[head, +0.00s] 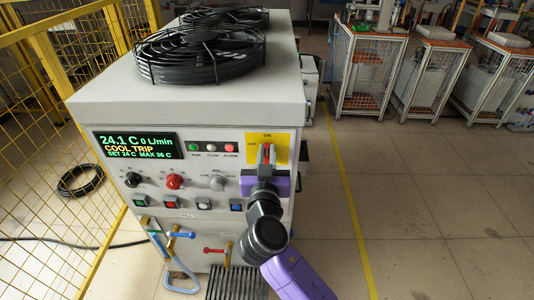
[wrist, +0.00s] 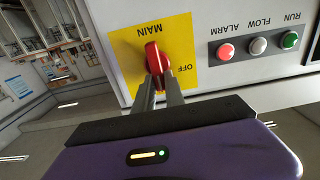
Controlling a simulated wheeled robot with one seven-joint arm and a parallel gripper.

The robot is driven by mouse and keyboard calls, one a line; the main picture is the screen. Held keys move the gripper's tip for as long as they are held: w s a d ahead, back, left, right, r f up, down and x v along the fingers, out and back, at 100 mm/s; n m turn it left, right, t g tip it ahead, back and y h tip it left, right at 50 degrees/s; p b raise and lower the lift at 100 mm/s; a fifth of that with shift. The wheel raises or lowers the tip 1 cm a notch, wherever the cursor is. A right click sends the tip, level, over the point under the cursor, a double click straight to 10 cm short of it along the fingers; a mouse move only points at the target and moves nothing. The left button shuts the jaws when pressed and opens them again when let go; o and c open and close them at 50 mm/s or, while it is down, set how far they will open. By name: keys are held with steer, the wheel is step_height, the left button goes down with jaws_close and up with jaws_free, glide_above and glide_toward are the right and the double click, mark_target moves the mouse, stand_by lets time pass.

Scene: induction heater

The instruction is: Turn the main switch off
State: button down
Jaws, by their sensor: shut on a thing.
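The main switch is a red handle (head: 266,154) on a yellow plate (head: 283,139) at the upper right of the machine's front panel. The plate reads ON at the top and OFF at the left in the head view. The handle looks roughly upright, in line with ON. In the wrist view, which is upside down, the red handle (wrist: 152,55) shows beside the OFF label, on the yellow plate (wrist: 177,40). My gripper (wrist: 159,82) has its two grey fingers closed on the near end of the handle. In the head view my gripper (head: 267,163) partly covers the handle.
A lit display (head: 135,145) reads 24.1 C and COOL TRIP. Green, white and red lamps (head: 212,147) sit left of the switch, with knobs and buttons below. A yellow mesh fence (head: 40,130) stands at left. The floor at right is open up to several carts (head: 370,70).

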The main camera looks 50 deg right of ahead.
steer(key=shift+n, duration=0.3)
steer(key=n, duration=0.3)
steer(key=w+n, duration=0.1)
steer(key=n, duration=0.3)
steer(key=f+n, duration=0.1)
steer(key=n, duration=0.2)
steer(key=shift+w+a+n, duration=0.2)
steer(key=shift+a+n, duration=0.1)
steer(key=shift+a, duration=0.1)
steer(key=c, duration=1.4)
jaws_free()
steer(key=shift+d+r, duration=0.1)
steer(key=shift+s, duration=0.1)
